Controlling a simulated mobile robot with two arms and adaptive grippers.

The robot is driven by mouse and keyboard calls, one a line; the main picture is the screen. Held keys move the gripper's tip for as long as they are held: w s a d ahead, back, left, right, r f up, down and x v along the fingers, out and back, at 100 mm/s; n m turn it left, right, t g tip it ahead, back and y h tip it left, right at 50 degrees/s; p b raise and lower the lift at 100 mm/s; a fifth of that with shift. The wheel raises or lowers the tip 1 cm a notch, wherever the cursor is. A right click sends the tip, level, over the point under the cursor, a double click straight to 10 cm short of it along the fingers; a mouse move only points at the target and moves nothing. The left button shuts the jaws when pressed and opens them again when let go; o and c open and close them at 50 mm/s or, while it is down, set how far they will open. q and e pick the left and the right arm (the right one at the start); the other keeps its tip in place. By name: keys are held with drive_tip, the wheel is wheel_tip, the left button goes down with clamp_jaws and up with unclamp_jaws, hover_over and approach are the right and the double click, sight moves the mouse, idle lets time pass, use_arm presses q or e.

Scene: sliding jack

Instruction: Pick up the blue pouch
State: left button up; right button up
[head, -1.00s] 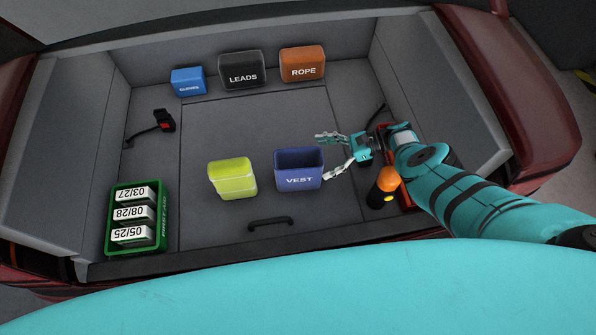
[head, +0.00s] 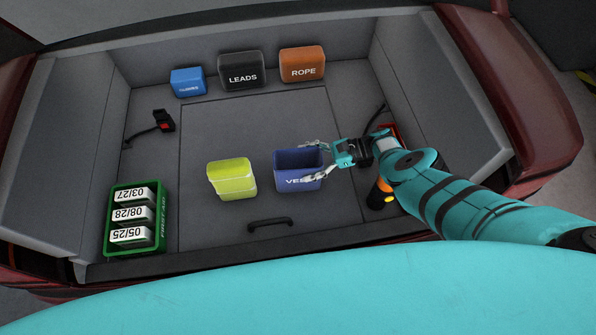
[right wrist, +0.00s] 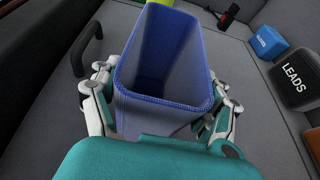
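The blue pouch (head: 290,168), open-topped and marked VEST, stands upright on the trunk floor in the head view. In the right wrist view the pouch (right wrist: 150,107) fills the middle, its inside empty as far as I can see. My right gripper (head: 306,162) reaches in from the right, with one finger on the far side of the pouch and one across its near side, partly over the label. In the right wrist view the fingers of the gripper (right wrist: 160,85) stand apart on either side of it. I cannot tell whether they touch it. My left gripper is out of view.
A yellow-green pouch (head: 232,180) stands just left. A smaller blue box (head: 187,82), a black LEADS box (head: 241,70) and an orange ROPE box (head: 302,63) line the back. A green tray (head: 112,241) is at left; an orange-black object (head: 378,197) is below my right arm.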

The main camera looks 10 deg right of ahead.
drive_tip(key=c, duration=0.5)
use_arm(q)
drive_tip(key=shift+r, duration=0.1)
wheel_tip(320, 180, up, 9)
drive_tip(key=p, duration=0.9)
use_arm(e)
wheel_tip(320, 180, up, 10)
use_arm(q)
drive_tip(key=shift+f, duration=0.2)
use_arm(e)
drive_tip(key=shift+f, duration=0.15)
use_arm(q)
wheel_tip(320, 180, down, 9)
drive_tip(key=b, duration=0.9)
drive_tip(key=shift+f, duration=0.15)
use_arm(e)
wheel_tip(320, 180, down, 10)
drive_tip(key=shift+r, duration=0.15)
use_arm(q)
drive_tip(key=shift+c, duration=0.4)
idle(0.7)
